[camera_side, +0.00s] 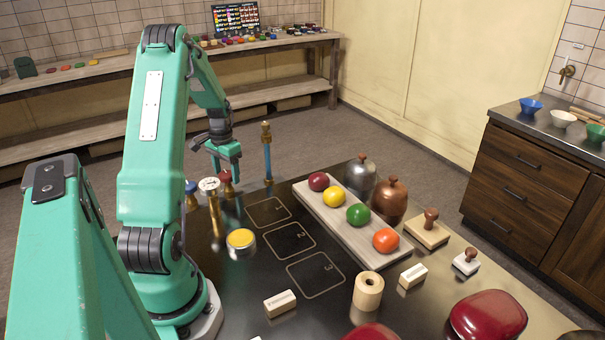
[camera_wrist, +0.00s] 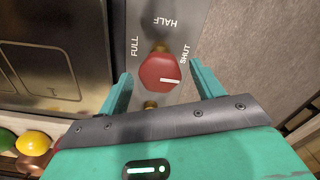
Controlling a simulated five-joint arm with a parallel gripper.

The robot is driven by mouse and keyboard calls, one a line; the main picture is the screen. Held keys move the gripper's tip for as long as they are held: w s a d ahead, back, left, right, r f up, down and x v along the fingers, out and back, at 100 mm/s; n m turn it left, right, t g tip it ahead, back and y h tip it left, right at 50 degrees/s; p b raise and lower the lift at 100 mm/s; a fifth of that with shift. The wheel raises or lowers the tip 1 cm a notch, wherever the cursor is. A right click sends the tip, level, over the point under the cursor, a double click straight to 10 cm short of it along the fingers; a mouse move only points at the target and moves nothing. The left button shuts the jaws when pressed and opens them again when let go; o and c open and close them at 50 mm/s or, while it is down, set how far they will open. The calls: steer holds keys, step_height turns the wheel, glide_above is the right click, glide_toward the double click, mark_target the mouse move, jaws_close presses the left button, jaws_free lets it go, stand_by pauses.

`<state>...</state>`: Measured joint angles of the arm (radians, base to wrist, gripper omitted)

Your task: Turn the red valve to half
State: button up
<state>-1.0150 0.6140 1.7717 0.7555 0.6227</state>
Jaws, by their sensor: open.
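The red valve (camera_wrist: 160,72) is a faceted knob on a grey plate (camera_wrist: 144,25). The plate reads FULL at left, HALF at top and SHUT at right in the wrist view. The knob's white mark points right, on the SHUT side, a little below that word. My gripper (camera_wrist: 160,75) is open, one finger on each side of the knob, with gaps between. In the side view my gripper (camera_side: 226,157) points down just above the red valve (camera_side: 226,184), whose lower part is partly hidden. I cannot tell whether the fingertips reach down beside it.
A blue post with a brass top (camera_side: 267,155) stands close right of my gripper. A white-faced gauge (camera_side: 209,185) and a blue knob (camera_side: 191,188) stand to its left. A yellow button (camera_side: 240,239) and a board (camera_side: 325,212) of coloured balls lie nearer the camera.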

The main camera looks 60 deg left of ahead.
steer(key=c, duration=1)
steer(key=shift+n, duration=0.4)
steer(key=n, duration=0.3)
steer(key=shift+n, duration=0.4)
steer(key=n, duration=1.3)
steer(key=shift+r, duration=0.1)
